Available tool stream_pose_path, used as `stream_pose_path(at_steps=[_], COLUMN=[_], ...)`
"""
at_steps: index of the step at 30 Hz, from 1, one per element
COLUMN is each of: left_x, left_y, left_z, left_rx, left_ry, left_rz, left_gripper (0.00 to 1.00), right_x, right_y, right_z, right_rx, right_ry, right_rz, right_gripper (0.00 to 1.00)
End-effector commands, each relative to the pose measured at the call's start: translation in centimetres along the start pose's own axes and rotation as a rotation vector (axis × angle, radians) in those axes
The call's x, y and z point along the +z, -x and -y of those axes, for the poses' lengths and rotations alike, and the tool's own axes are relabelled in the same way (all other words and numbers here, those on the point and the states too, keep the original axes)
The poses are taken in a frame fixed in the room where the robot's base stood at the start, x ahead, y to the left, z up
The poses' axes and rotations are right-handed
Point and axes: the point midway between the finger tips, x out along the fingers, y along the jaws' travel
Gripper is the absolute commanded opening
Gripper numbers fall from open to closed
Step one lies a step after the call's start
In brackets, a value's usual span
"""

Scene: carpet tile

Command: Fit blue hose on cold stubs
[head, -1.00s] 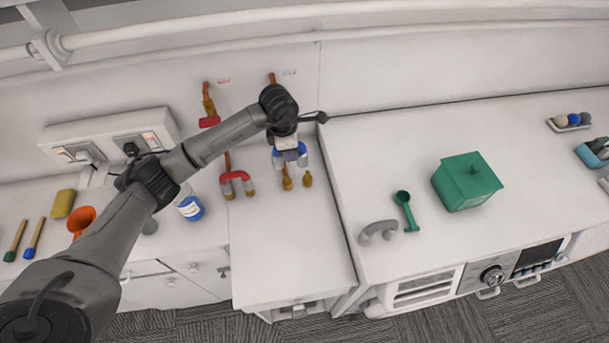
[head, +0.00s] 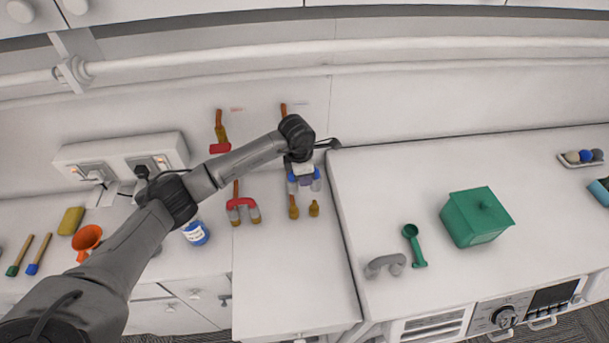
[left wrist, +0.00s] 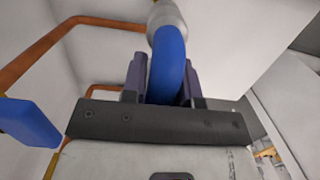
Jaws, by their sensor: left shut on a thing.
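My left gripper (head: 303,176) is shut on the blue hose (head: 303,181), a short bend with grey end collars. In the left wrist view the blue hose (left wrist: 168,62) runs between the two dark fingers, with a grey collar at the top. In the head view the hose ends appear just behind two brass-coloured stubs (head: 293,207) (head: 314,208) on the white cabinet top; the ends look apart from the stubs. A red hose (head: 241,204) with grey ends sits on similar stubs to the left. My right gripper is not in view.
A red-handled tap (head: 220,148) and copper pipe (head: 283,109) are on the wall behind. A blue block (left wrist: 28,122) is close at left in the wrist view.

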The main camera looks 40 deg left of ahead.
Motion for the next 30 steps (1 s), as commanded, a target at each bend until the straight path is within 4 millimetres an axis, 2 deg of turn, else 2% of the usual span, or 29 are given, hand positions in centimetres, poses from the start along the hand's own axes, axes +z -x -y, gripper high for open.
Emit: stream_pose_path(at_steps=[21, 30], left_x=[-0.6, -0.7], left_y=[-5.2, -5.6], left_z=[0.0, 0.0], left_rx=[-0.001, -0.001], left_ry=[0.000, 0.000], left_rz=[0.000, 0.000], left_gripper=[0.02, 0.02], right_x=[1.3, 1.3], right_y=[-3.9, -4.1], right_z=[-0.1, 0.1], right_rx=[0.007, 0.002], right_ry=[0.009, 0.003], right_rz=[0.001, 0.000], right_gripper=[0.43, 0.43])
